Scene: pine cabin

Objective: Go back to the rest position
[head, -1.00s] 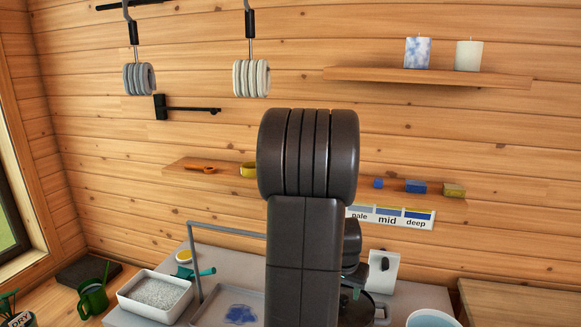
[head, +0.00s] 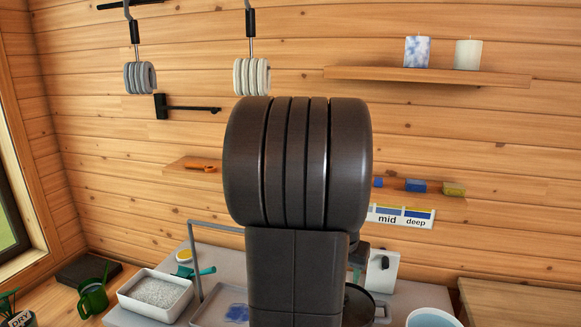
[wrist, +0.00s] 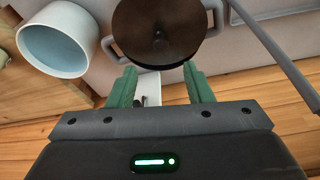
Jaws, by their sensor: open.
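My gripper (wrist: 160,84) shows in the wrist view with its two green fingers apart and nothing held between them. A dark round pan (wrist: 160,38) with side handles lies beyond the fingertips there.
A pale blue bowl (wrist: 58,38) stands beside the pan. In the head view, a white tray of grey grains (head: 155,295) and a shallow tray with a blue patch (head: 210,312) stand left of my arm. A wall shelf (head: 430,77) holds two candles.

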